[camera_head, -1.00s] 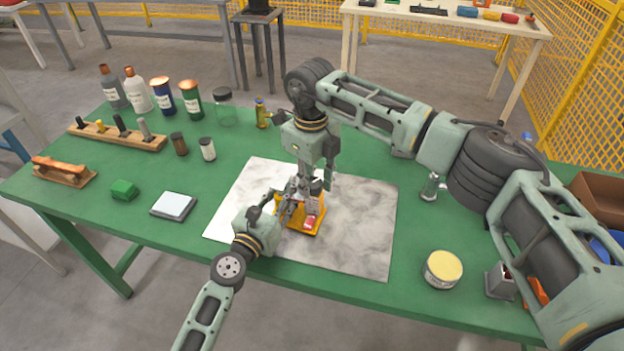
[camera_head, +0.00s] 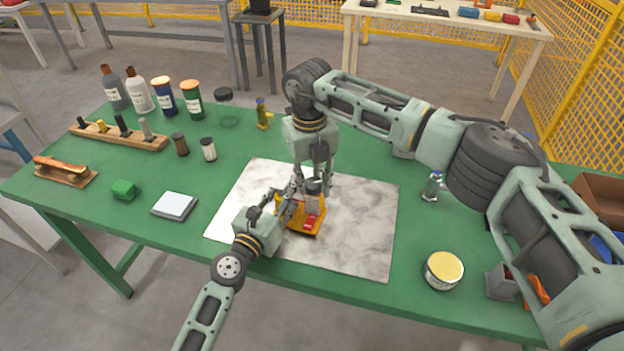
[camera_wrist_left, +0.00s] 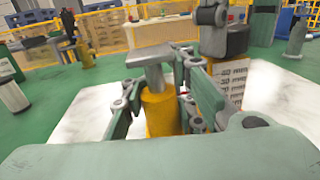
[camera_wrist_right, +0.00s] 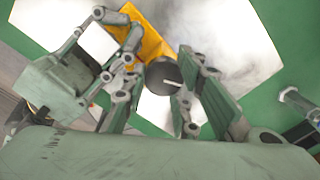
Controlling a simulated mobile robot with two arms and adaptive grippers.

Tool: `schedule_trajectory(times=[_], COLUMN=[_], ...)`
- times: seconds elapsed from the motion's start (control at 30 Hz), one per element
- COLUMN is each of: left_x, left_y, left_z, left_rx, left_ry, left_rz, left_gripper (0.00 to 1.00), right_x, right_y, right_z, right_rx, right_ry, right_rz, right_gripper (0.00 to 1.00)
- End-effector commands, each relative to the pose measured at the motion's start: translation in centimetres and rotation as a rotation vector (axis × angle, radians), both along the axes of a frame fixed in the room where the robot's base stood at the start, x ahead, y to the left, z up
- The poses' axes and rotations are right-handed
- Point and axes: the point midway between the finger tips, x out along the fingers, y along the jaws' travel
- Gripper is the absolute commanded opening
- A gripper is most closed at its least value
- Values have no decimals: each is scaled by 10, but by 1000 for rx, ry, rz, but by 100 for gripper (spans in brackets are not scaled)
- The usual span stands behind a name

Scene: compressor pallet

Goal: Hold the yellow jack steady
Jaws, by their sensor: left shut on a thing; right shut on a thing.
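The yellow jack (camera_head: 292,228) stands on the pale marbled mat in the head view. In the left wrist view its yellow column (camera_wrist_left: 160,108) rises upright to a flat grey plate (camera_wrist_left: 150,55). My left gripper (camera_head: 290,207) comes in low from the left, its fingers closed around the column. My right gripper (camera_head: 313,178) points down from above and is shut on the cap, also seen in the right wrist view (camera_wrist_right: 163,72). The finger contacts are partly hidden.
The marbled mat (camera_head: 360,240) has free room right of the jack. Several bottles (camera_head: 140,92), a wooden rack (camera_head: 95,133), a green block (camera_head: 124,189) and a pale square pad (camera_head: 174,205) lie left.

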Motion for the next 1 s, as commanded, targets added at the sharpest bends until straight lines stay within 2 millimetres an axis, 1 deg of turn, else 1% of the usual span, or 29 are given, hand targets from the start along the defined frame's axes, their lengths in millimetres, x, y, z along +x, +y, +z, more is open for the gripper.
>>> schedule_trajectory(times=[0.03,0.3,0.8,0.83,0.97,1.0], left_x=[-1,-1,-2,-2,-2,-2], left_y=[-4,-5,-7,-7,-7,-7], left_z=[2,3,3,3,3,3], left_rx=[-4,-5,-6,-6,-6,-6], left_ry=[-2,-3,-3,-3,-1,-1], left_rz=[-8,-11,-15,-15,-15,-15], left_gripper=[0,0,0,0,0,0], right_x=[-1,0,0,0,1,1], right_y=[4,5,5,5,5,4], right_z=[-1,-1,-1,-1,-1,-1], right_rx=[8,7,8,8,7,6], right_ry=[0,-4,-6,-6,-6,-6], right_rz=[-20,-111,-128,-128,-128,-129], right_gripper=[0,0,0,28,40,40])
